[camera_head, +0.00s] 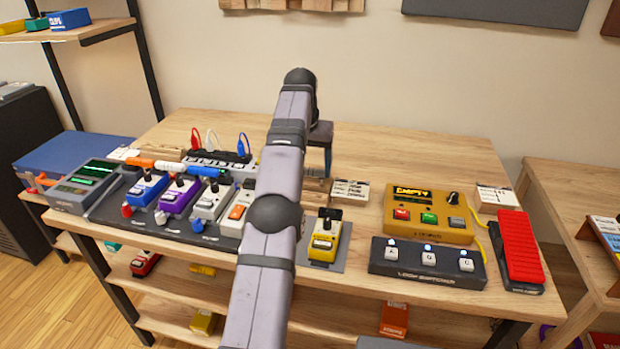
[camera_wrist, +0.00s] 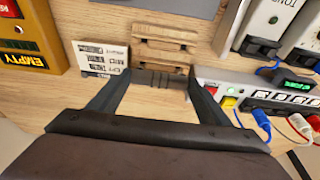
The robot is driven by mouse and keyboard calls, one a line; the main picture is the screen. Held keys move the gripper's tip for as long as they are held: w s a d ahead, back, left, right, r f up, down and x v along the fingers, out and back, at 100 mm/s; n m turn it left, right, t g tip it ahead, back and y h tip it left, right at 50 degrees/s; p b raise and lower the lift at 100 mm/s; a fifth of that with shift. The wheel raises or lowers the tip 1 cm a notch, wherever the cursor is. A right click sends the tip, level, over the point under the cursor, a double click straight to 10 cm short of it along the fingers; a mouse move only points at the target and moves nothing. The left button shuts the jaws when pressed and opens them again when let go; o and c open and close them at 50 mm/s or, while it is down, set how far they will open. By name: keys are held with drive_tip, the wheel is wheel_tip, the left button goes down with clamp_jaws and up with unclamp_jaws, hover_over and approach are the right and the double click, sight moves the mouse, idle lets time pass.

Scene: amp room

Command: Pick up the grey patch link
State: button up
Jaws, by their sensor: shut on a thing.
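In the wrist view my gripper (camera_wrist: 160,82) has its two dark fingers closed on the ends of a short dark-grey ribbed piece, which I take as the grey patch link (camera_wrist: 160,79). The link lies across between the fingertips, in front of a slotted wooden holder (camera_wrist: 165,43). I cannot tell how far it is above the table. In the head view my gripper (camera_head: 322,160) points down behind my arm, toward the back of the table, and the link is hidden there. The wooden holder (camera_head: 316,192) shows partly beside the arm.
A pedalboard with several pedals (camera_head: 150,200) and orange and blue connectors stands left of my arm. A yellow pedal (camera_head: 325,240), a yellow box (camera_head: 428,214), a dark switcher (camera_head: 428,262) and a red pedal (camera_head: 520,247) stand to the right. The back right table area is bare.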

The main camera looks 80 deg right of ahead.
drive_tip(key=a+b, duration=1.2)
drive_tip(key=shift+a, duration=0.2)
